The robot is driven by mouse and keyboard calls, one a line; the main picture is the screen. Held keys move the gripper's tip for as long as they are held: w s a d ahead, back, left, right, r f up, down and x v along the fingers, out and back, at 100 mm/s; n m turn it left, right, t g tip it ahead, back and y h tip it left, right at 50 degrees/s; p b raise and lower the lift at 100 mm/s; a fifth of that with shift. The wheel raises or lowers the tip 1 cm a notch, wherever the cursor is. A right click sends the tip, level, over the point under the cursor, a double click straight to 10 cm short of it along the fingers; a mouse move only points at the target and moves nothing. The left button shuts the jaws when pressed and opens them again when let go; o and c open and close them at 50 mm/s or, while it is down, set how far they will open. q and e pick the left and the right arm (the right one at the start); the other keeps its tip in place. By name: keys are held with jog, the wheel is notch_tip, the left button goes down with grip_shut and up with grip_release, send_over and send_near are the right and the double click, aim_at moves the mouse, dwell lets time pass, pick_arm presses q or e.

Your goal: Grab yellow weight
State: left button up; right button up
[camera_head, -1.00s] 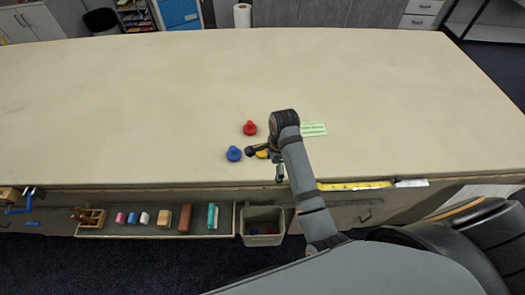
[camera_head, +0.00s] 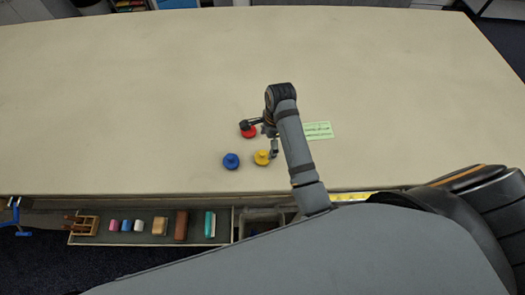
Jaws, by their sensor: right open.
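The yellow weight (camera_head: 262,158) stands on the cloth table, just right of the blue weight (camera_head: 231,161). The red weight (camera_head: 248,131) is farther back and partly covered by a finger of my right gripper (camera_head: 262,137). That gripper is open and empty, with one finger over the red weight and the other close by the right side of the yellow weight. I cannot tell whether that finger touches it. My left gripper is not in view.
A pale green label (camera_head: 318,131) lies on the table (camera_head: 130,90) right of my forearm. A shelf below the front edge holds several small blocks, with a grey bin (camera_head: 264,216) beside it. The far and left table areas are clear.

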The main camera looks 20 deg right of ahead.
aim_at(264, 153)
jog(key=f, duration=0.2)
jog(key=s+f, duration=0.1)
jog(key=shift+a+f+p, duration=0.3)
jog(key=shift+a+p, duration=0.1)
jog(key=shift+w+f, duration=0.25)
jog(key=shift+f, duration=0.05)
jog(key=shift+w+a+f+p, duration=0.2)
jog(key=shift+f+p, duration=0.15)
jog(key=shift+f, duration=0.15)
jog(key=shift+w+a+f+p, duration=0.1)
jog(key=shift+w+f+p, duration=0.15)
jog(key=shift+f, duration=0.2)
jog(key=shift+a+f+p, duration=0.2)
jog(key=shift+f+p, duration=0.1)
jog(key=shift+f, duration=1.35)
jog(key=c, duration=1.6)
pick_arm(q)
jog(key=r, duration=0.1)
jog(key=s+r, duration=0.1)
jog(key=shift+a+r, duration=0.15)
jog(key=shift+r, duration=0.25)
pick_arm(e)
jog(key=shift+c, duration=0.5)
jog(key=shift+w, duration=0.1)
